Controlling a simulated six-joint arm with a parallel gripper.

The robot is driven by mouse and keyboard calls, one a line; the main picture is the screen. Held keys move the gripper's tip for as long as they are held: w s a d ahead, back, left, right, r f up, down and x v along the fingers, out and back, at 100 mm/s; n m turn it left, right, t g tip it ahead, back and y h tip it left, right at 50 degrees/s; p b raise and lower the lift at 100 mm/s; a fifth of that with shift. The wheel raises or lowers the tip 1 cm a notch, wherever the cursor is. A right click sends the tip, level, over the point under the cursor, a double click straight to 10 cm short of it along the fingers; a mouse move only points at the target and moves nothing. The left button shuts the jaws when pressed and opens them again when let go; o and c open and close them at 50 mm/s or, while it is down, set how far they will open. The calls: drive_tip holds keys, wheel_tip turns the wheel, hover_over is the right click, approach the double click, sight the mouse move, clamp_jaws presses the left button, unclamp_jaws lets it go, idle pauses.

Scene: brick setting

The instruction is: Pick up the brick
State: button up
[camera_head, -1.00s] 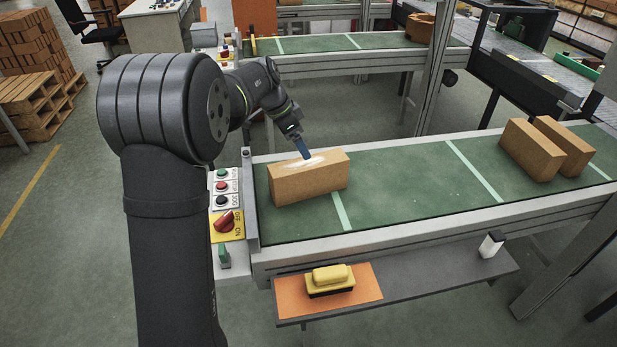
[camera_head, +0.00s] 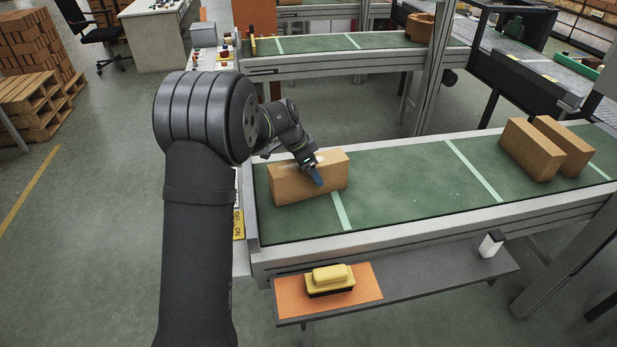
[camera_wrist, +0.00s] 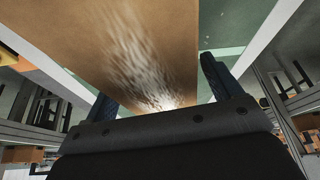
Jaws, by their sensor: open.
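A tan brick (camera_head: 290,186) with a whitish patch on its top lies at the left end of the green conveyor belt (camera_head: 400,190). My gripper (camera_head: 316,177) is at the brick's near right side, with a blue finger in front of its face in the head view. In the wrist view, the fingers of my gripper (camera_wrist: 160,85) are spread apart. The brick (camera_wrist: 130,40) fills much of that view beyond them, its white patch showing between the fingers. Whether a finger touches the brick, I cannot tell.
Two more bricks (camera_head: 532,150) stand at the belt's right end. A yellow-handled brush-like tool (camera_head: 330,280) rests on an orange mat on the front shelf, with a small white and black item (camera_head: 491,243) to its right. The belt's middle is clear.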

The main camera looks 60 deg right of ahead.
drive_tip(key=c, duration=1.8)
drive_tip(key=shift+r, duration=0.15)
clamp_jaws()
